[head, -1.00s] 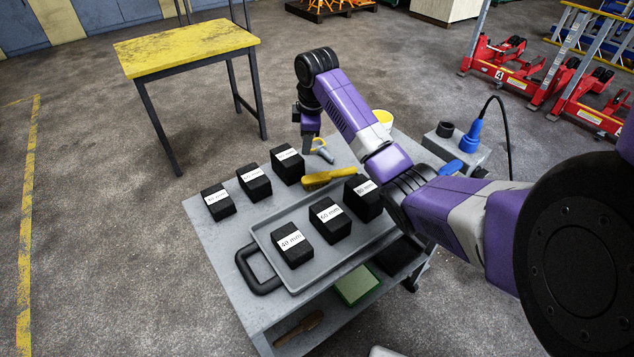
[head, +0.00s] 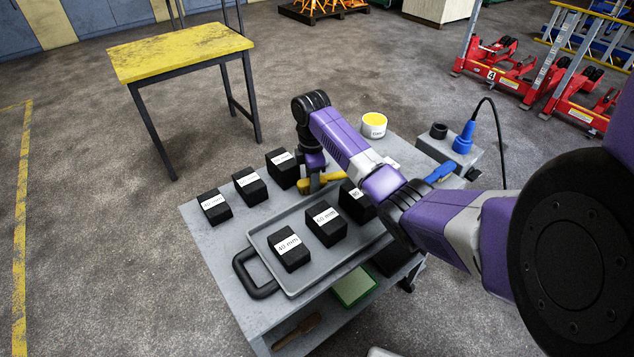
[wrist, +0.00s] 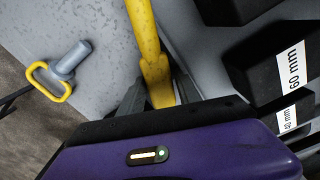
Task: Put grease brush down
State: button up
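The grease brush (head: 331,179), a yellow handled piece, lies near the tray's far edge, partly hidden by my arm. In the wrist view its yellow handle (wrist: 151,40) runs down between my fingers. My gripper (head: 314,187) is low over the trolley, with one finger on each side of the handle. The wrist view shows the gripper (wrist: 160,88) close around it, but whether the fingers press on it is unclear. The brush's bristles cannot be made out.
The grey tray (head: 262,240) holds black blocks with size labels, such as 60 mm (head: 326,226). Several more blocks stand left on the trolley (head: 215,245). A white tub with yellow contents (head: 374,126) stands behind. A grey peg with yellow loop (wrist: 70,60) lies near the gripper.

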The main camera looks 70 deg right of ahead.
jog(key=shift+f, duration=0.1)
jog(key=shift+c, duration=0.2)
grip_shut()
